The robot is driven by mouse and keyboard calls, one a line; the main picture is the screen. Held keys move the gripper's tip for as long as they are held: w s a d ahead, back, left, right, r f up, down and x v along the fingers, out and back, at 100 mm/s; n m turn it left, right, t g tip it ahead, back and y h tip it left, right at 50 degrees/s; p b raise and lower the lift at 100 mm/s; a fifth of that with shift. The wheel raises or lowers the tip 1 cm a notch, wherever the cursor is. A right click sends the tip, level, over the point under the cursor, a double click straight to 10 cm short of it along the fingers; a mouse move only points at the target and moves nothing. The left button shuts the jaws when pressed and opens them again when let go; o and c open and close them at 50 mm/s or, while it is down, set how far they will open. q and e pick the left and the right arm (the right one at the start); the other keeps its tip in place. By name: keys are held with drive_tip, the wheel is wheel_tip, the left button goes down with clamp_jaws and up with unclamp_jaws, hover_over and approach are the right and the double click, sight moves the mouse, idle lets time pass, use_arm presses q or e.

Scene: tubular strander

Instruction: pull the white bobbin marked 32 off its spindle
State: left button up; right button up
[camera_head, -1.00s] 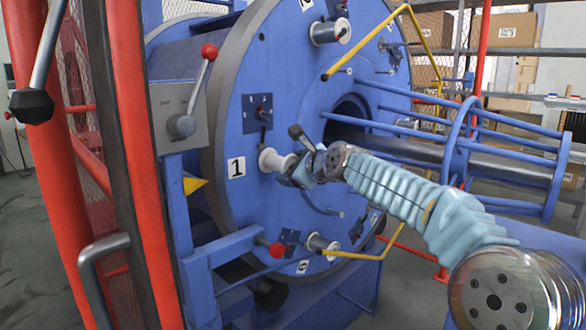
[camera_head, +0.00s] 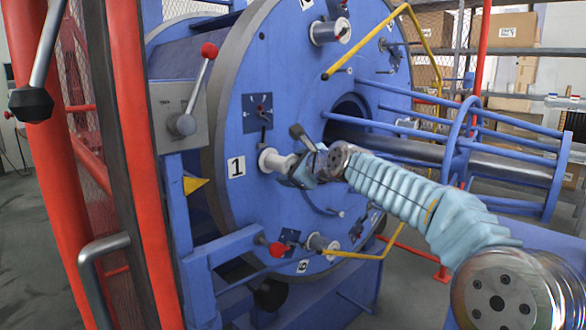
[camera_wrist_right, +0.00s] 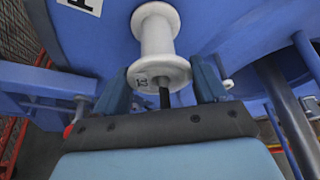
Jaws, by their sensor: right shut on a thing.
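The white bobbin marked 32 (camera_wrist_right: 158,45) sits on its spindle in front of the blue disc; its label shows on the near flange in the right wrist view. In the head view the bobbin (camera_head: 274,161) is beside the plate marked 1 (camera_head: 236,167). My right gripper (camera_wrist_right: 163,88) has one finger on each side of the near flange and is shut on the bobbin. A dark spindle end (camera_wrist_right: 165,98) sticks out of the flange between the fingers. In the head view my right gripper (camera_head: 298,172) partly hides the bobbin. My left gripper is not in view.
The blue disc (camera_head: 225,110) carries other bobbins, one near the top (camera_head: 330,31) and one below (camera_head: 318,243). A red-knobbed lever (camera_head: 199,78) stands at the left. A yellow bar (camera_head: 365,45) and blue cage rods (camera_head: 500,190) lie around my right arm.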

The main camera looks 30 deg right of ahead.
drive_tip(key=s+d+b, duration=0.2)
drive_tip(key=s, duration=0.6)
drive_tip(key=s+d+b, duration=0.3)
drive_tip(key=s, duration=0.5)
drive_tip(key=shift+d, duration=0.3)
idle(1.2)
drive_tip(key=shift+s, duration=0.15)
drive_tip(key=shift+s+d, duration=0.1)
drive_tip(key=shift+s, duration=0.1)
drive_tip(key=shift+s+d+b, duration=0.1)
drive_tip(key=shift+s+d, duration=0.15)
drive_tip(key=shift+s, duration=0.45)
drive_tip(key=shift+s+d+b, duration=0.15)
drive_tip(key=shift+s+d, duration=0.1)
drive_tip(key=shift+s, duration=0.45)
drive_tip(key=shift+s+d+b, duration=0.1)
drive_tip(key=shift+s+d, duration=0.15)
drive_tip(key=shift+s, duration=0.45)
